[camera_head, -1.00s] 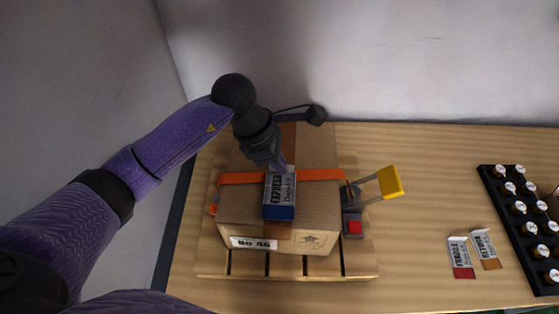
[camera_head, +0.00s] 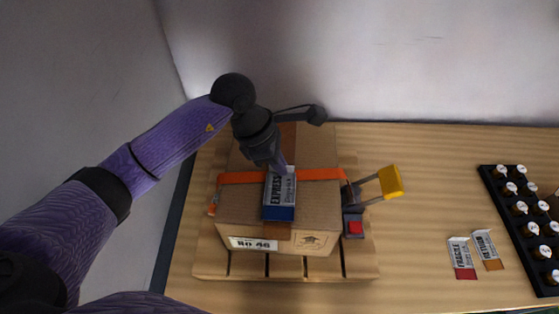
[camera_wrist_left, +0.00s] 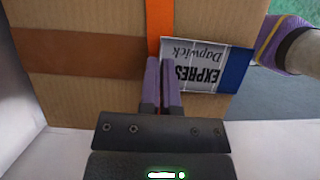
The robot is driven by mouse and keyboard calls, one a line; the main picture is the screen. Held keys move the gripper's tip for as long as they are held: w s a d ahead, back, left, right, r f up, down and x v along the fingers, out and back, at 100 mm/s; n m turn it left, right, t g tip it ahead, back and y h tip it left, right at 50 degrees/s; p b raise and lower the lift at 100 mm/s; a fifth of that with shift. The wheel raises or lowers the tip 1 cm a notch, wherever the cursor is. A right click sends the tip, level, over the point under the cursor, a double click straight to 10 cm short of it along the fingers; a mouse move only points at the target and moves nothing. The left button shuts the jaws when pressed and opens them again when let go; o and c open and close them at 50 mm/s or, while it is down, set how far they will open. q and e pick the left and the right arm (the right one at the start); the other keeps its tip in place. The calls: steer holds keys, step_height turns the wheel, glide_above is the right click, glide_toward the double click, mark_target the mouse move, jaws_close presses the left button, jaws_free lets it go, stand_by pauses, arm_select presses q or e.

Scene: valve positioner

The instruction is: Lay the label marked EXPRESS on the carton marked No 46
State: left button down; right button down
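The carton marked No 46 (camera_head: 235,205) sits on a slatted wooden pallet, with its number on the front face. It also fills much of the left wrist view (camera_wrist_left: 80,95). The EXPRESS label (camera_head: 279,190), white with a blue end, is over the carton's top near the front edge, across the orange strap. In the left wrist view the label (camera_wrist_left: 205,65) reaches right from the fingers. My left gripper (camera_wrist_left: 161,88) looks shut on the label's end; in the head view its fingers (camera_head: 280,168) point down there. I cannot tell whether the label touches the carton. My right gripper is out of view.
An orange strap (camera_head: 318,174) crosses the carton to a buckle with a yellow handle (camera_head: 390,181). FRAGILE (camera_head: 461,258) and RETURN (camera_head: 487,250) labels lie on the table at right, beside a black rack (camera_head: 521,235) of white-topped bottles. The table between is clear.

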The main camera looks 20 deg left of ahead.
arm_select(q)
steer(key=shift+f, duration=0.2)
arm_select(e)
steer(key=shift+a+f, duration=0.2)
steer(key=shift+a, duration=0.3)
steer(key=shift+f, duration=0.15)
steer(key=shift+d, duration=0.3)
arm_select(q)
steer(key=shift+f+b, duration=0.1)
steer(key=shift+b, duration=0.4)
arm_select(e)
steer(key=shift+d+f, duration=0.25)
